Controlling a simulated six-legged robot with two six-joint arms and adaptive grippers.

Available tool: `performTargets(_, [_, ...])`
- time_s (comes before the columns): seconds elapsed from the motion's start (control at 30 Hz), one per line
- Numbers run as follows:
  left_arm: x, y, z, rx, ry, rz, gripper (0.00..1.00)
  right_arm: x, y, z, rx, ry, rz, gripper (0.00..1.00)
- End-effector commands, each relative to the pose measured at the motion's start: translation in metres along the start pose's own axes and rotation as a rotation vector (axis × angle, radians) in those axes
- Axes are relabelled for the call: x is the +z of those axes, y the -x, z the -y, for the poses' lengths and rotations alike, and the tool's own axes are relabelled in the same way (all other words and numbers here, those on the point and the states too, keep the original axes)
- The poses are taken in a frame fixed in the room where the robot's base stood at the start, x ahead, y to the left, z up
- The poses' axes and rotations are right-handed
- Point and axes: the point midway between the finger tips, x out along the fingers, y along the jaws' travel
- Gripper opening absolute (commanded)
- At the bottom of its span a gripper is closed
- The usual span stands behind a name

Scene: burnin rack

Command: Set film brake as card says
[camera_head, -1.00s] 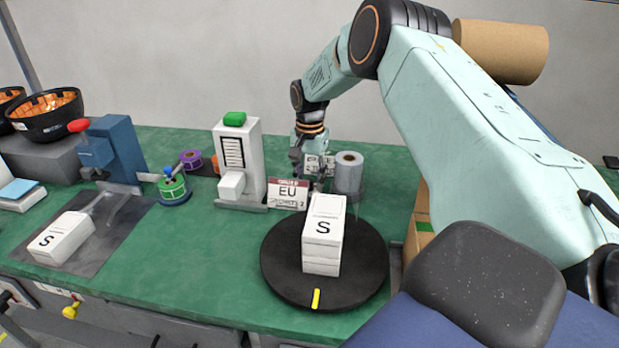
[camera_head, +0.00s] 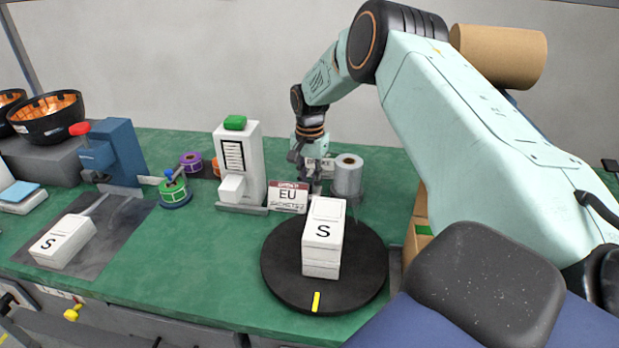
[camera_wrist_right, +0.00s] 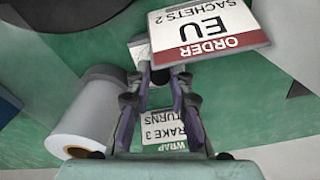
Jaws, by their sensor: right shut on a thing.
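My right gripper (camera_head: 315,188) points down behind the order card, beside the film roll. In the right wrist view its fingers (camera_wrist_right: 160,72) are closed around a small dark part (camera_wrist_right: 160,76), mostly hidden; I cannot tell for sure that this is the film brake's knob. The grey-white film roll (camera_head: 348,175) stands upright right of the gripper; it also shows in the right wrist view (camera_wrist_right: 88,118). The wrap card (camera_wrist_right: 165,128) reads "WRAP", "TURNS" and "BRAKE 3", partly covered by the fingers. My left gripper is out of view.
The order card (camera_head: 288,197) reads "EU SACHETS 2" and stands close to the gripper. A stack of white boxes marked S (camera_head: 322,250) stands on the black turntable (camera_head: 282,278) in front. A white dispenser with a green top (camera_head: 237,160) is to the left.

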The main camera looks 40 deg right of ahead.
Motion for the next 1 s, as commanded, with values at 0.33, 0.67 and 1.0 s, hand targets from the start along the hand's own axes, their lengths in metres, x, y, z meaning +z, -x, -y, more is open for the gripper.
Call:
performTargets(0.33, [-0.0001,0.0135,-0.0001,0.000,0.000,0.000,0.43,0.0003,0.0014,0.0004,0.000,-0.079,0.000,0.00])
performTargets(0.67, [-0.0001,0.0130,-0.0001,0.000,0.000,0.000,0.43,0.0002,0.0012,0.0004,0.000,-0.077,0.000,0.32])
performTargets(1.0, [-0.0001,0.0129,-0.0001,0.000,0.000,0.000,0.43,0.0003,0.0007,0.0001,0.001,-0.076,0.000,0.43])
